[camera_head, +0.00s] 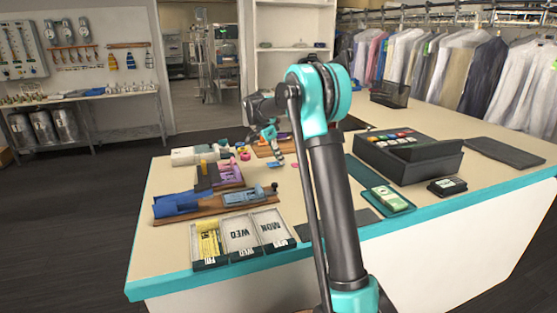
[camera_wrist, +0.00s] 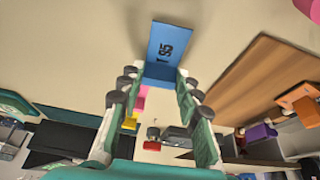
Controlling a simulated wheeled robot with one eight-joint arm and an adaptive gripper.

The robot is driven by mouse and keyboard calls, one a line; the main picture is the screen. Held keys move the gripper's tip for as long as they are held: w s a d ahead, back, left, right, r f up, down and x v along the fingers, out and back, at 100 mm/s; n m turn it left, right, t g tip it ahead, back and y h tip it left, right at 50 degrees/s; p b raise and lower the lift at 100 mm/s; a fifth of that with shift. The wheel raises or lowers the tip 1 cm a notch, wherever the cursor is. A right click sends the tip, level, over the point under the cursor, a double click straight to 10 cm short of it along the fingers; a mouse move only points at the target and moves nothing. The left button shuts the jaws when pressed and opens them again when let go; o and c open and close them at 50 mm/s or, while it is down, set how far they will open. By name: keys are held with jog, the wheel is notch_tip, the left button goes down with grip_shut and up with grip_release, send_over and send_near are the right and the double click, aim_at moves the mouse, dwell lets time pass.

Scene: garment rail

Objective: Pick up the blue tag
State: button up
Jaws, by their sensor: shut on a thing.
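The blue tag (camera_wrist: 168,45) is a flat rectangle with dark printing that looks like "T95", in the upper middle of the wrist view. My gripper (camera_wrist: 160,80) has its two fingers on either side of the tag's near end and is shut on it. The far part of the tag sticks out past the fingertips over the pale counter. In the head view my gripper (camera_head: 270,133) is small, over the far left part of the counter, and I cannot make out the tag clearly there.
A wooden board (camera_wrist: 262,80) lies right of the tag. Garments hang on a rail (camera_head: 445,65) behind.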

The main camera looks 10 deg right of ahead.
notch_tip(320, 180, up, 24)
dwell(1.2)
